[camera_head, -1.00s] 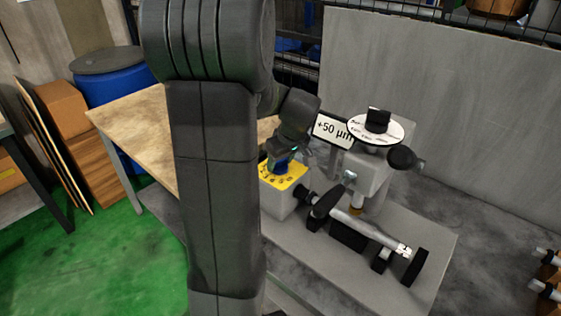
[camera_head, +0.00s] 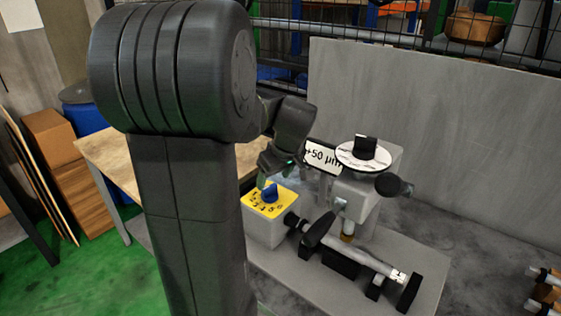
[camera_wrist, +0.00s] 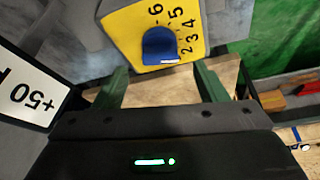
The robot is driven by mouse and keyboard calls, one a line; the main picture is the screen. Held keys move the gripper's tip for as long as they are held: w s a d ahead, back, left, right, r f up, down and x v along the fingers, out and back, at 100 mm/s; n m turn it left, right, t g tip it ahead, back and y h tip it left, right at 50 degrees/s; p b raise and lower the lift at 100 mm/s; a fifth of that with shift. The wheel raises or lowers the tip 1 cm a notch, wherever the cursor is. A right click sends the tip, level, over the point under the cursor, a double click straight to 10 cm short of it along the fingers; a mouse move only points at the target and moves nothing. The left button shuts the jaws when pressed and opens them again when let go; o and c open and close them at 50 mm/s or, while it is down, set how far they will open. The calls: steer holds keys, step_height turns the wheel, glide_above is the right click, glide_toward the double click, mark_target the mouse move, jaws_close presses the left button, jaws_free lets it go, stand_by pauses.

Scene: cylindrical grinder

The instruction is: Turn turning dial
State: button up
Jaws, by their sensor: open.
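A blue knob (camera_head: 270,194) sits on a numbered yellow plate (camera_head: 255,203) on top of a light grey box on the machine. In the wrist view the blue knob (camera_wrist: 160,45) stands on the yellow plate (camera_wrist: 121,24), just beyond my fingertips. My gripper (camera_head: 268,172) is just above the knob in the head view. In the wrist view my gripper (camera_wrist: 161,80) is open, its two green fingers spread, with nothing between them. A white marked disc (camera_head: 350,155) with a black knob (camera_head: 365,147) tops the machine to the right.
A "+50 µm" sign (camera_head: 322,157) stands close right of my gripper. A cylindrical workpiece (camera_head: 350,253) lies between black holders on the grey machine bed (camera_head: 415,250). A wooden table (camera_head: 115,165) stands at left. A grey wall panel (camera_head: 440,110) rises behind.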

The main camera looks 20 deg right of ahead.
mark_target(270, 187)
steer(key=v, duration=0.8)
steer(key=x, duration=1.4)
